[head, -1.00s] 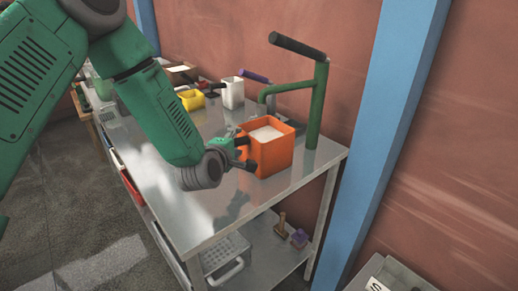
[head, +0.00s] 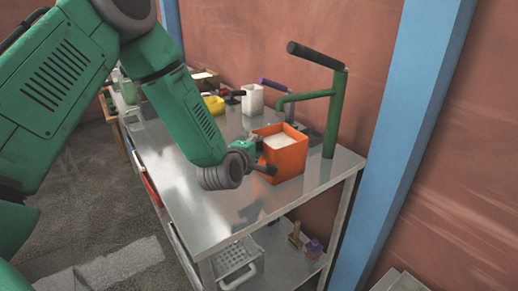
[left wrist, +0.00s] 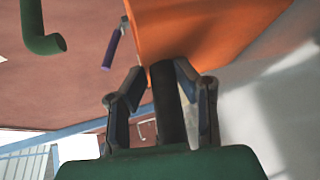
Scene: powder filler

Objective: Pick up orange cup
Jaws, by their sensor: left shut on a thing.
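The orange cup (head: 287,160) is square and upright at the near end of the metal table, with pale contents showing at its open top. My left gripper (head: 264,160) comes in from the left and is shut on it at its left side. In the left wrist view the orange cup (left wrist: 190,35) fills the top, and a dark bar (left wrist: 168,105) stands between the fingers of my left gripper (left wrist: 163,85). I cannot tell whether the cup's base touches the table. My right gripper is not in view.
A green post (head: 335,115) with a black handle stands close behind the cup to the right. A yellow container (head: 214,105) and a white container (head: 253,99) stand farther back on the table (head: 228,222). A blue column (head: 415,130) rises at the right.

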